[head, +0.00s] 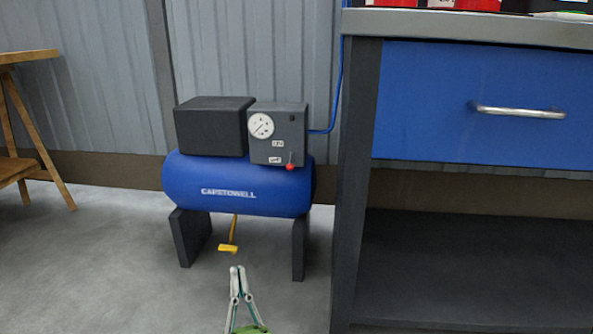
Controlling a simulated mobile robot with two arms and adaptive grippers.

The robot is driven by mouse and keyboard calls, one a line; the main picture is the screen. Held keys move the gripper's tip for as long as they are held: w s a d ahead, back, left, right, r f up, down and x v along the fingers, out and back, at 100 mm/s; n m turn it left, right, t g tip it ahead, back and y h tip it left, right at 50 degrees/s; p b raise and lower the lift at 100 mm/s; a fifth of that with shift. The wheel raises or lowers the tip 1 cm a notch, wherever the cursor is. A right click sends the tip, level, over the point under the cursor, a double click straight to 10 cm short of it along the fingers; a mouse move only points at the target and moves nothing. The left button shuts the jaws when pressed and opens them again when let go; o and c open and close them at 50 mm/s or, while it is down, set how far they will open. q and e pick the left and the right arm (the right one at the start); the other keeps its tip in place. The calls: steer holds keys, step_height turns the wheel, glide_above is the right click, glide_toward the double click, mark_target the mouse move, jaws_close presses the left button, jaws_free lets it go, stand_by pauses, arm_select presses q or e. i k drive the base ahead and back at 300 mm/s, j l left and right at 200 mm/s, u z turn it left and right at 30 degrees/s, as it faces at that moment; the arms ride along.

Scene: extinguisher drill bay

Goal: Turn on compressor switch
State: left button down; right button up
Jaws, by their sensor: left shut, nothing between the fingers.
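The compressor (238,190) has a blue tank on dark legs and stands on the floor against the grey corrugated wall. On top are a black block (212,126) and a grey control box (290,125) with a round white gauge (261,126). A small red switch knob (290,167) sits at the box's lower edge. A yellow tag or lever (228,248) hangs below the tank. My left gripper (237,269) is shut and empty, low in front of the compressor, apart from it and below the red knob. My right gripper is not in view.
A workbench with a blue drawer (440,110) and dark lower shelf stands at the right; its dark leg is close beside the compressor. A blue hose (337,85) runs up from the box. A wooden trestle (35,130) is at the left. The floor in front is clear.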

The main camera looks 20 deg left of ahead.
mark_target(290, 166)
steer(key=i, duration=0.9)
